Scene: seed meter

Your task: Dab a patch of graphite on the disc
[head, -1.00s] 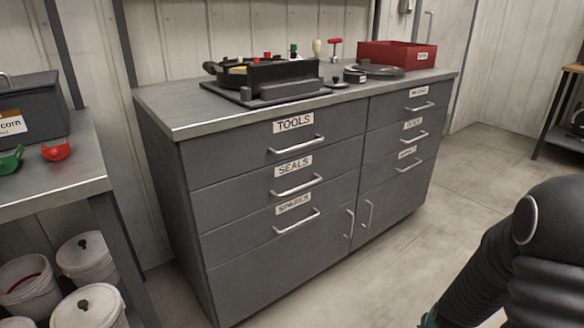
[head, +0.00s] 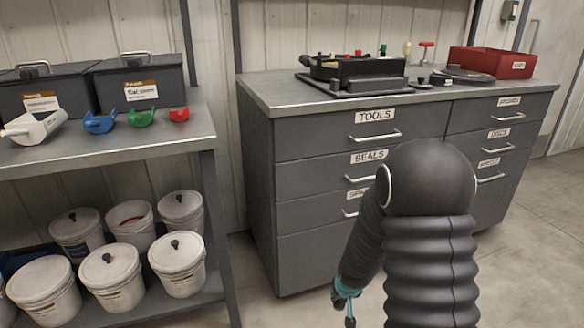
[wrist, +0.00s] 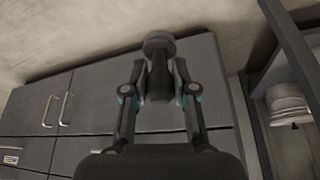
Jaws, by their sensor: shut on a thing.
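My gripper (wrist: 158,92) is shut on a dark tool with a rounded grey end (wrist: 158,44), held between both fingers in the wrist view. A black seed meter housing (head: 372,70) sits on a dark tray on the cabinet top, well above and beyond my gripper. A flat grey round part (head: 465,76) lies to its right; I cannot tell whether it is the disc. No graphite patch can be made out.
A red bin (head: 490,62) and small coloured-handled items stand at the back of the cabinet (head: 262,95). On the left, a metal bench (head: 100,146) holds dark boxes and coloured scoops, with several white buckets (head: 178,265) below. Floor shows between bench and cabinet.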

